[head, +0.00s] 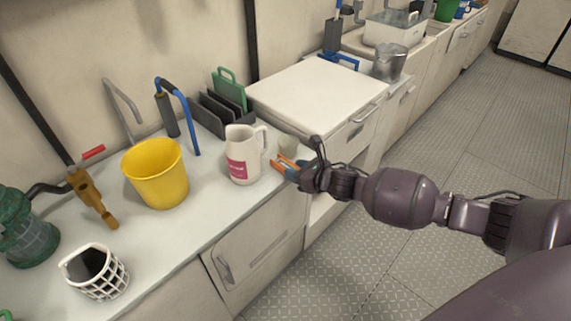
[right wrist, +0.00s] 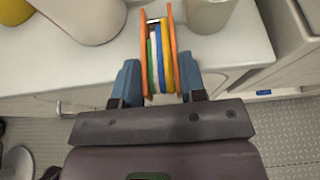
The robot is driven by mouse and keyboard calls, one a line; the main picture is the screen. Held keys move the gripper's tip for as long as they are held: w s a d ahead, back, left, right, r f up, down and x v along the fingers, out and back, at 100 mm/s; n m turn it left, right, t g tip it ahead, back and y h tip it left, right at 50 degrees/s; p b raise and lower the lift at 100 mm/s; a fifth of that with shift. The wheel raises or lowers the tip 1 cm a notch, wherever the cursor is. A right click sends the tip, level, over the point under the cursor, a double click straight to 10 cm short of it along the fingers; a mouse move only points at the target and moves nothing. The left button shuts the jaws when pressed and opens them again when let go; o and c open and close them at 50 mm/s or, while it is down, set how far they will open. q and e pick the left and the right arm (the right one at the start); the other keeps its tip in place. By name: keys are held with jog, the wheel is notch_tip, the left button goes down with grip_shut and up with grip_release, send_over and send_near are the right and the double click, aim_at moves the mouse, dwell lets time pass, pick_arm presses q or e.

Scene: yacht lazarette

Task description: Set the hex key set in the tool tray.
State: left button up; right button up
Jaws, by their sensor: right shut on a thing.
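The hex key set (head: 284,165) has orange outer plates with several coloured keys between them. My right gripper (head: 291,173) is shut on it at the front edge of the counter, just right of the white jug. In the right wrist view, the blue fingertips of the gripper (right wrist: 156,88) press on both sides of the hex key set (right wrist: 158,58), which points away over the counter. I cannot tell whether it touches the counter. I cannot surely pick out the tool tray. My left gripper is not in view.
A white jug (head: 243,155) and a pale cup (head: 288,146) stand close to the gripper. A yellow bucket (head: 156,174), a white basket (head: 97,273) and a dark rack (head: 222,118) stand farther left. The white raised top (head: 318,98) beyond is bare. The counter front is clear.

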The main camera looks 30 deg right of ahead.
aim_at(286, 164)
jog(key=w, duration=0.1)
jog(key=w+a, duration=0.1)
jog(key=w+b, duration=0.1)
jog(key=w, duration=0.1)
jog(key=shift+a+f, duration=0.15)
jog(key=shift+a, duration=0.1)
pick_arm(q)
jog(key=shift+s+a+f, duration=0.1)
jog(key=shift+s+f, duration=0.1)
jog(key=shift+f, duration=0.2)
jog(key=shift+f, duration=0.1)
pick_arm(e)
jog(key=o, duration=0.7)
jog(key=shift+s, duration=0.1)
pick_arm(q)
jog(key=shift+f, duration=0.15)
pick_arm(e)
jog(key=shift+o, duration=0.3)
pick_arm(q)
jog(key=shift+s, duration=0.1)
